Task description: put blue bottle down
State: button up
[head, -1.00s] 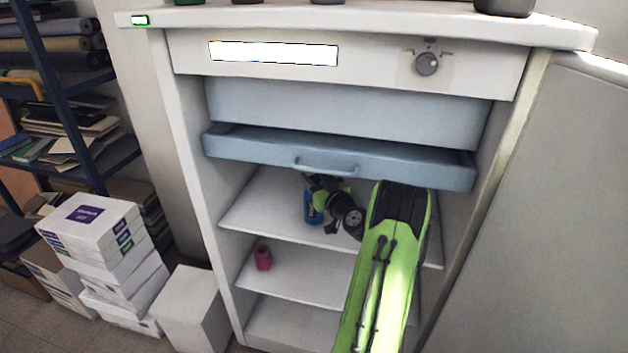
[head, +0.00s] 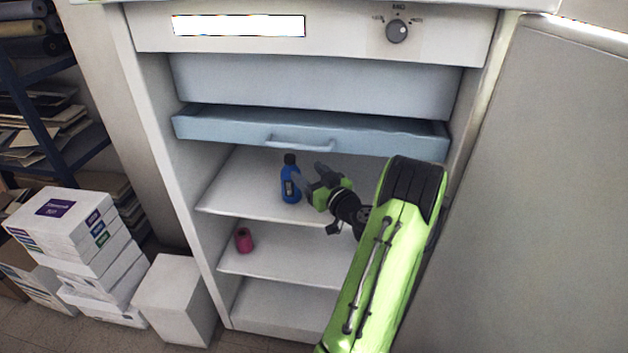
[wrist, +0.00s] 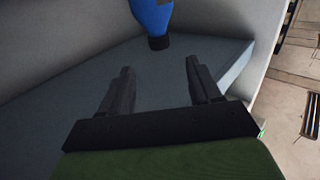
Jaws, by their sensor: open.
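The blue bottle (head: 290,184) with a dark cap stands upright on the upper shelf (head: 236,190) of the white cabinet, under the drawer. In the wrist view the blue bottle (wrist: 151,16) shows at the top, beyond the fingertips, with its dark cap toward me. My gripper (head: 312,179) is just to the right of the bottle in the head view. Its two fingers are apart with nothing between them, and it also shows in the wrist view (wrist: 159,80). A gap shows between the fingertips and the bottle.
A light blue drawer (head: 220,131) with a handle sits pulled out above the bottle. A pink object (head: 244,240) stands on the shelf below. The upper shelf is bare left of the bottle. White boxes (head: 60,215) are stacked on the floor at left.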

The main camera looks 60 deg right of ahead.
jog(key=w+a+r+n+g+y, duration=0.1)
jog(key=w+a+n+g+y, duration=0.3)
jog(key=a, duration=1)
jog(key=w+a+r+n+g+y, duration=0.15)
jog(key=w+a+n+y, duration=0.35)
jog(key=a, duration=1)
jog(key=s+a+g, duration=0.4)
jog(key=s+a, duration=0.4)
jog(key=a, duration=0.1)
jog(key=s+a+r+m+g+h, duration=0.1)
jog(key=s+m, duration=0.3)
jog(key=s, duration=1)
jog(key=shift+a+r+m+h, duration=0.3)
jog(key=shift+a+r+h, duration=0.25)
jog(key=shift+a, duration=0.3)
